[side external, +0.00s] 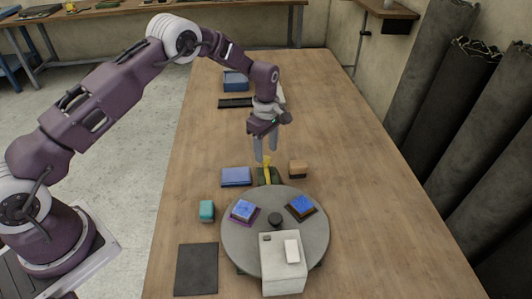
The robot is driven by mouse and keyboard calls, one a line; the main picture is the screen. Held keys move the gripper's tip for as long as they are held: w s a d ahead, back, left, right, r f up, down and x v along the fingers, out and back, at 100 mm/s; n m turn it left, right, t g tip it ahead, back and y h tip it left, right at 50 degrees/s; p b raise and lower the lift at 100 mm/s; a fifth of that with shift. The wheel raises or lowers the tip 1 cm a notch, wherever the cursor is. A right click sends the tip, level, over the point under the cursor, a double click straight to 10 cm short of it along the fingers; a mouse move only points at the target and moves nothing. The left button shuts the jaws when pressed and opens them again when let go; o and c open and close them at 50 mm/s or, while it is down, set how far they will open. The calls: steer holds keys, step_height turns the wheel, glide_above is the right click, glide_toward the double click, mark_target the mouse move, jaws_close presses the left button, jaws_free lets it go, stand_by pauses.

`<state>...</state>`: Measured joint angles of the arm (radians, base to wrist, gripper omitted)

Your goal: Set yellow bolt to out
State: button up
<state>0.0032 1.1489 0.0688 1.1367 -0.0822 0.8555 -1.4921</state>
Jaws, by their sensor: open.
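The yellow bolt (267,169) stands at the back edge of the round grey disc, on a dark green base (275,178). It is small here, and I cannot tell its setting. My gripper (265,159) points down directly above the bolt, with its two grey fingers apart. The fingertips are at or just above the top of the bolt. I cannot tell whether they touch it.
The round grey disc (275,228) carries two blue-topped pieces, a black knob (275,219) and a white box (283,265). A blue block (236,176), a tan block (298,169) and a teal block (207,211) lie nearby. The table's right side is clear.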

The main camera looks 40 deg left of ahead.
step_height(320, 180, up, 5)
steer(key=shift+r, duration=0.1)
steer(key=shift+r, duration=0.1)
steer(key=s+d+r+m+t, duration=0.15)
steer(key=s+r+m, duration=0.25)
steer(key=s+r, duration=0.6)
steer(key=s+r+m+t, duration=0.2)
steer(key=s+r+m, duration=0.35)
steer(key=r, duration=0.85)
steer(key=s+m+t, duration=0.2)
steer(key=s+m, duration=0.6)
steer(key=s, duration=1.4)
steer(key=shift+s+r, duration=0.15)
steer(key=shift+r, duration=0.2)
